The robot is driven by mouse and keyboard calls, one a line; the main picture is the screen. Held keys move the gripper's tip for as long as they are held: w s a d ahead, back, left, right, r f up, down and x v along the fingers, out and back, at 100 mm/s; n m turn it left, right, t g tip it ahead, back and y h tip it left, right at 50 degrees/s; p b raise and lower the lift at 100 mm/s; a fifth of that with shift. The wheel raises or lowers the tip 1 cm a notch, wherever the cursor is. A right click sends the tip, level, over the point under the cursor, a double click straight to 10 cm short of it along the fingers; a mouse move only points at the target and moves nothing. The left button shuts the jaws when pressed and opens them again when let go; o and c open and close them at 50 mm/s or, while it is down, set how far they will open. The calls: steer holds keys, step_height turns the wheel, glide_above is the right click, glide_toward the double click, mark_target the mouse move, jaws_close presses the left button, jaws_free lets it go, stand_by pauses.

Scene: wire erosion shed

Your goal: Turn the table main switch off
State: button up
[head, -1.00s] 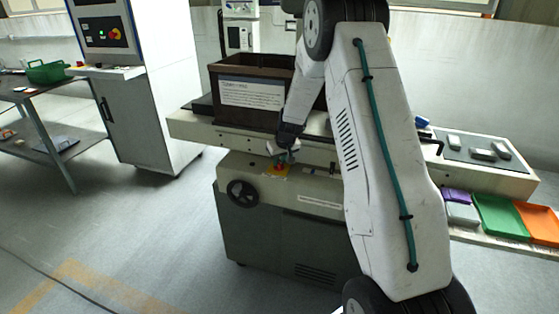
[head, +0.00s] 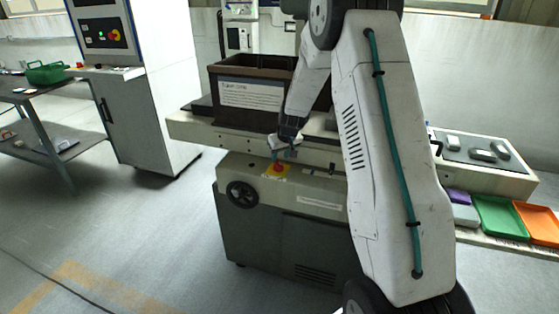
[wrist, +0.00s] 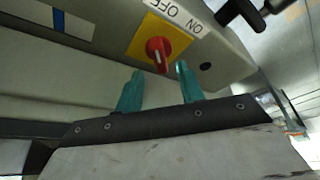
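The table main switch is a red rotary knob (wrist: 158,50) on a yellow plate (wrist: 148,32), with OFF and ON lettering beside it in the wrist view. A pale mark shows on the knob's lower part; I cannot tell which position it is set to. The knob lies just beyond the fingertips, roughly in line with the gap. In the head view my gripper (head: 284,153) is just above the knob.
A black handwheel (head: 242,194) is on the machine front, left of the switch. A brown labelled crate (head: 252,94) stands on the machine table (head: 200,128) behind my gripper. Green (head: 499,217) and orange (head: 538,222) trays are at right. Floor at left is open.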

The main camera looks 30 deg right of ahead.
steer(key=v, duration=0.4)
steer(key=shift+a, duration=0.1)
stand_by(0.4)
steer(key=s+a+r+g, duration=0.1)
steer(key=s+a+r, duration=0.5)
steer(key=s, duration=0.8)
steer(key=s+a+r+g, duration=0.1)
steer(key=s+a+r, duration=0.6)
steer(key=s, duration=0.7)
steer(key=s+a+r+n+g, duration=0.1)
steer(key=s+a+r, duration=0.6)
steer(key=s, duration=0.7)
steer(key=shift+s+a, duration=0.3)
steer(key=shift+a, duration=0.6)
